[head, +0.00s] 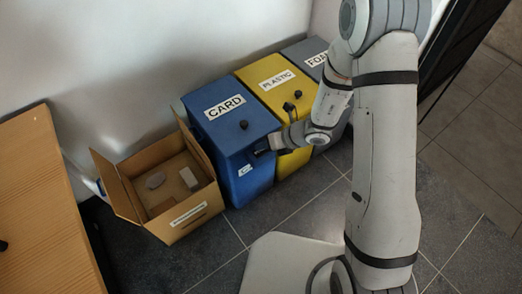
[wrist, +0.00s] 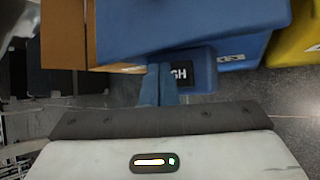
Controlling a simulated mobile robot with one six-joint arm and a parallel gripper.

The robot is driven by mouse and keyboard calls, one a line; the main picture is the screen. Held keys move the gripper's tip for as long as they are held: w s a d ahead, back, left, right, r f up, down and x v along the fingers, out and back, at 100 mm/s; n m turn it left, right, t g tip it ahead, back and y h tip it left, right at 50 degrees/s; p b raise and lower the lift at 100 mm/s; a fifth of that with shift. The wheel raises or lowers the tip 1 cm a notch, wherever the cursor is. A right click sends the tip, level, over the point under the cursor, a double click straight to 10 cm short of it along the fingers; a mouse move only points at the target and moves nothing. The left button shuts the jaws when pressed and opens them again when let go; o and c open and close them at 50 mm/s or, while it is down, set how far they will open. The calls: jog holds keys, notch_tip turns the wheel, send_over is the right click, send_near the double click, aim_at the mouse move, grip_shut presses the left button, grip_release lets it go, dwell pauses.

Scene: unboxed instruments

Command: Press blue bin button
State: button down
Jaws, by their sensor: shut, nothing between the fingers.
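The blue bin (head: 228,150) is labelled CARD and stands between the cardboard box and the yellow bin. A small black knob (head: 243,124) is on its lid, and a white label is low on its front. My gripper (head: 262,150) is at the upper front right of the blue bin; whether it touches is unclear. In the wrist view, the shut fingers (wrist: 159,70) reach toward the blue bin (wrist: 175,30). Beside them is a blue block with a black patch (wrist: 181,73) showing the letters "GH". The fingers hide part of it. I cannot tell whether it is the button.
An open cardboard box (head: 180,222) with small items stands left of the blue bin. The yellow PLASTIC bin (head: 268,82) and grey FOAM bin (head: 305,52) stand to the right. A wooden surface (head: 45,210) is at far left. Tiled floor in front is partly clear.

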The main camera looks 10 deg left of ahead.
aim_at(264, 151)
jog(key=shift+f+b, duration=0.35)
jog(key=shift+f, duration=0.05)
dwell(0.4)
jog(key=shift+r, duration=0.1)
jog(key=shift+r+p, duration=0.65)
jog(key=shift+r, duration=0.05)
jog(key=shift+r+p, duration=2.1)
jog(key=shift+r, duration=0.45)
